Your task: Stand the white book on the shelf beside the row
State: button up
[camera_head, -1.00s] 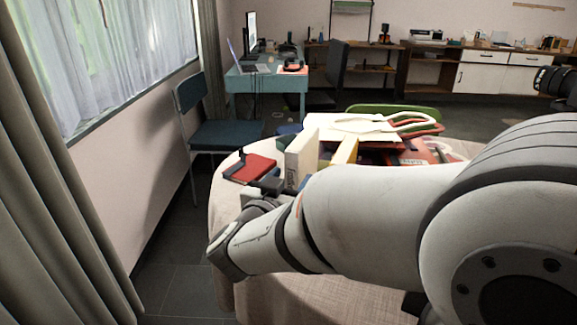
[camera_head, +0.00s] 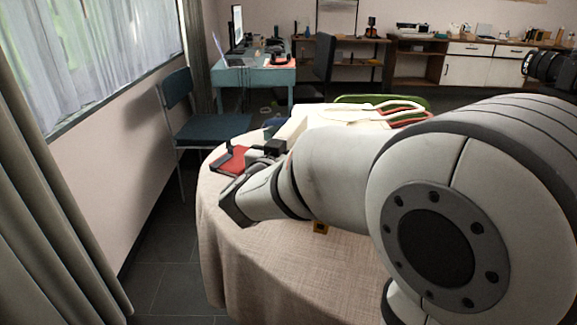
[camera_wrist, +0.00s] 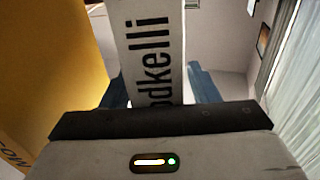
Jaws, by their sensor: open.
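A white book with black lettering (camera_wrist: 150,35) stands upright in the middle of the wrist view, its lettered side facing the camera. In the head view only its pale top part (camera_head: 291,129) shows behind my wrist. My gripper (camera_wrist: 158,90) is open, with one blue-grey finger on each side of the book. I cannot tell whether the fingers touch it. In the head view my gripper (camera_head: 262,151) is at the table's far left part, largely hidden by my arm. I cannot make out the shelf and its row.
A yellow book (camera_wrist: 50,70) stands close left of the white book. A red book (camera_head: 230,160) lies near the left edge of the cloth-covered round table (camera_head: 290,265). A blue chair (camera_head: 208,127) stands beyond.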

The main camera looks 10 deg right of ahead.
jog(key=shift+c, duration=0.5)
grip_shut()
dwell(0.8)
